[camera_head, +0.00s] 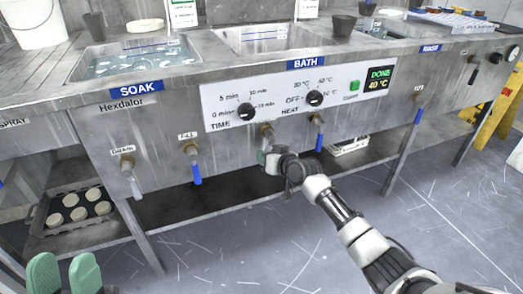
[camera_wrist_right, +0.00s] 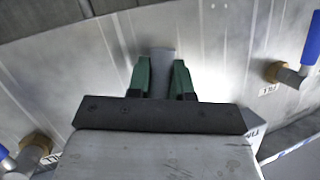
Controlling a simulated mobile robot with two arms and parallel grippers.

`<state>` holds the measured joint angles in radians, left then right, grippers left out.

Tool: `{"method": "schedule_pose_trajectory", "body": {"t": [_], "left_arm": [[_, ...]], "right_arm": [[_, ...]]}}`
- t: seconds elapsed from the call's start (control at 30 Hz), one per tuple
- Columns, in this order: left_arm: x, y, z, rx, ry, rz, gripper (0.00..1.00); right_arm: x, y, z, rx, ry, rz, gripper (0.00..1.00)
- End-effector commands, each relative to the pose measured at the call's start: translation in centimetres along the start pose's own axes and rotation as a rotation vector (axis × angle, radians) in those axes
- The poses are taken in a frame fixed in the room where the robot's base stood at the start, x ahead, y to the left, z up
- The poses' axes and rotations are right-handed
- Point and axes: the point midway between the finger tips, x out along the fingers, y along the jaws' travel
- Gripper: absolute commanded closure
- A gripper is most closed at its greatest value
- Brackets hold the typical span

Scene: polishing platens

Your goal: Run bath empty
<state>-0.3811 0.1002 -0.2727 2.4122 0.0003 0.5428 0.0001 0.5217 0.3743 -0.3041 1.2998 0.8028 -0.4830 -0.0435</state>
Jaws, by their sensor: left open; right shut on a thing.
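The bath (camera_head: 255,40) is a steel basin set in the counter behind the blue BATH sign (camera_head: 307,62); its water level is hard to tell. Below its control panel a brass drain valve (camera_head: 267,131) sticks out. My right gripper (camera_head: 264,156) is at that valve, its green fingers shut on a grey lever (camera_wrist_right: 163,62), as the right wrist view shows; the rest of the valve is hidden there. A blue-handled tap (camera_head: 319,138) is just right of it. My left gripper (camera_head: 64,276) is open and empty at the bottom left, away from the counter.
The panel has a time dial (camera_head: 246,111), a heat dial (camera_head: 315,98), a green start button (camera_head: 353,86) and a display (camera_head: 378,78) reading DONE, 40 °C. The soak basin (camera_head: 135,61) holds water, with its own drain valve (camera_head: 125,160). A lower shelf runs beneath.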

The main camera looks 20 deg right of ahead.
Motion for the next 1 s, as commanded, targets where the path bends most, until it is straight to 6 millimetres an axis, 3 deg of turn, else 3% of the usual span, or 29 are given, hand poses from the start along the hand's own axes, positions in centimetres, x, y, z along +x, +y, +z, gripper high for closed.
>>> {"method": "schedule_pose_trajectory", "body": {"t": [0.13, 0.4, 0.7, 1.0], "left_arm": [[0.2, -0.5, 3.0, 0.014, -0.26, -0.008, 0.56], [-1.9, -1.3, 7.2, 0.031, -0.642, -0.024, 0.56], [-4.0, -1.8, 9.0, 0.038, -0.856, -0.036, 0.56], [-4.5, -1.8, 9.3, 0.039, -0.893, -0.038, 0.56]], "right_arm": [[-0.2, 0.6, -0.1, -0.086, -0.024, 0.036, 1.0], [-0.4, 1.4, -0.1, -0.203, -0.049, 0.082, 1.0], [-0.5, 2.0, 0.0, -0.267, -0.061, 0.107, 1.0], [-0.5, 2.1, 0.0, -0.281, -0.064, 0.112, 1.0]]}}
